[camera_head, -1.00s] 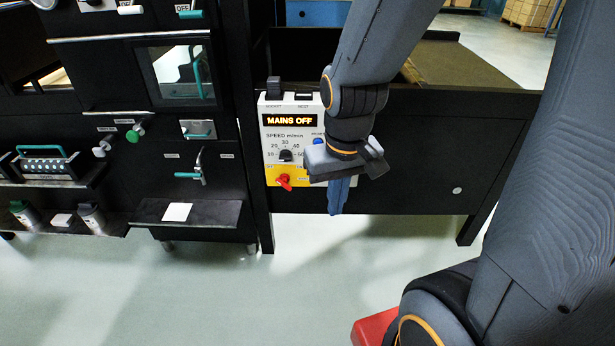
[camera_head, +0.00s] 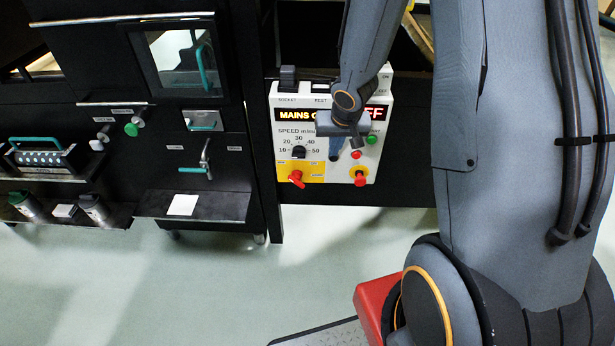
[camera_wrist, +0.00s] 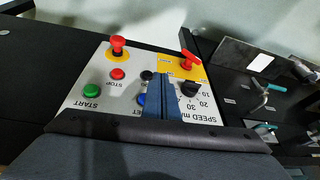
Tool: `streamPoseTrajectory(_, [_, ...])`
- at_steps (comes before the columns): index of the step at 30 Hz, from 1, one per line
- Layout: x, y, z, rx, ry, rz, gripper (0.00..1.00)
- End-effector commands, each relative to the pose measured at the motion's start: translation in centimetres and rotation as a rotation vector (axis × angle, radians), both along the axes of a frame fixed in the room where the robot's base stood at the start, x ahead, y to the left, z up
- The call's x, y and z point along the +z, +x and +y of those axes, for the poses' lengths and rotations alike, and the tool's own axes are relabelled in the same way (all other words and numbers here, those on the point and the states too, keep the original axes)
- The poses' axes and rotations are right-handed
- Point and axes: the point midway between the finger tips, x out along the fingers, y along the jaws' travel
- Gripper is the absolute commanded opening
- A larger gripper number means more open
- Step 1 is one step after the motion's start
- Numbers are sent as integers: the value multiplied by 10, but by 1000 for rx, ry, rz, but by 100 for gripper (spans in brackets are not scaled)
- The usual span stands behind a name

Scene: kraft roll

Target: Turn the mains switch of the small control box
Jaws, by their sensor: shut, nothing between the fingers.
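The small control box (camera_head: 280,112) has a light panel on the front of a black frame. My gripper (camera_head: 335,152) is shut and empty, in front of the middle of the panel, up and to the right of the mains switch. In the wrist view the blue fingers (camera_wrist: 158,98) lie together over the panel and hide part of it.
A red emergency knob (camera_head: 359,175) stands out on a yellow patch at the lower right. The black speed knob (camera_head: 298,152) is just above the mains switch. A green button (camera_head: 372,139) is at the right. A black cabinet with a small shelf (camera_head: 222,207) stands to the left.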

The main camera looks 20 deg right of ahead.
Motion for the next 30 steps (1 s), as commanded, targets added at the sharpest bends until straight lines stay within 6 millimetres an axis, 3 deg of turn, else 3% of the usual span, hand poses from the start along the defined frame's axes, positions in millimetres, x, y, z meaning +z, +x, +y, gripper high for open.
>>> streamPoseTrajectory(1, [-15, 8, 0, -6, 33, -5, 0])
streamPoseTrajectory(6, [-49, 26, 7, -22, 146, -15, 0])
streamPoseTrajectory(17, [-83, 36, 17, -31, 215, -6, 0])
streamPoseTrajectory(30, [-154, 65, 29, -31, 213, -5, 0])
